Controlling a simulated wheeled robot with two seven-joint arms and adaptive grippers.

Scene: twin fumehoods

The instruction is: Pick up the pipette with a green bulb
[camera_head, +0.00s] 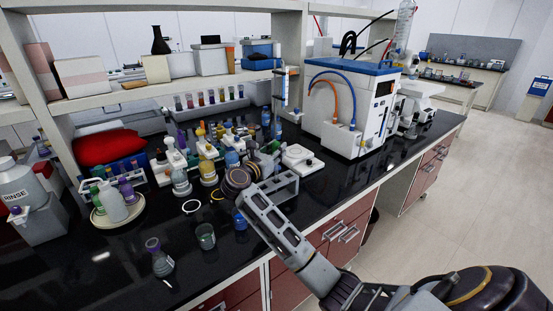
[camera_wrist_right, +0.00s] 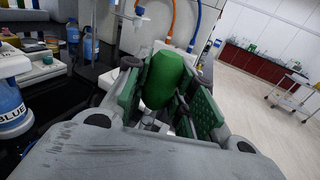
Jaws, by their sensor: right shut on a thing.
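The pipette's green bulb (camera_wrist_right: 165,82) is large in the right wrist view, between the two green-padded fingers of my right gripper (camera_wrist_right: 168,100). The gripper is shut on the bulb. Part of a pale stem shows below the bulb; the rest of the pipette is hidden. In the head view my right gripper (camera_head: 262,160) is over the black bench, near the crowded bottles and racks, and the bulb cannot be made out clearly there. My left gripper is not in view.
A grey rack (camera_head: 283,187) stands beside my right arm. A white instrument with a blue top (camera_head: 340,118) stands behind. A green-tinted beaker (camera_head: 205,236) and a flask (camera_head: 160,258) stand nearer the front. Blue-labelled bottles (camera_wrist_right: 12,112) are at left in the wrist view.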

